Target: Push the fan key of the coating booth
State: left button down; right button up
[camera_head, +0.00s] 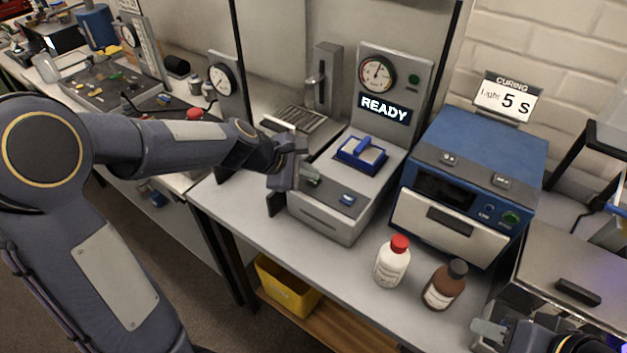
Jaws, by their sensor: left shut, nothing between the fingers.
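A grey machine (325,221) with a gauge (377,73) and a lit "READY" display (384,109) stands on the bench in the middle. I cannot read a name on it, so I cannot tell for sure that it is the coating booth. Its sloped front panel has a small blue key (347,200). My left gripper (312,178) is shut and empty, at the left part of this panel, left of the blue key. It hides part of the panel; I cannot tell whether it touches it. My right gripper (487,331) is at the bottom right, partly cut off.
A blue tray (362,153) sits on top of the grey machine. A white bottle (391,263) and a brown bottle (444,286) stand in front. A yellow bin (287,288) is below.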

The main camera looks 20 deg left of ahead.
aim_at(309, 182)
pick_arm(q)
jog(key=shift+f, duration=0.3)
jog(key=shift+r+p, duration=0.7)
jog(key=shift+r, duration=0.2)
notch_tip(309, 182, up, 6)
jog(key=p, duration=0.6)
dwell(0.3)
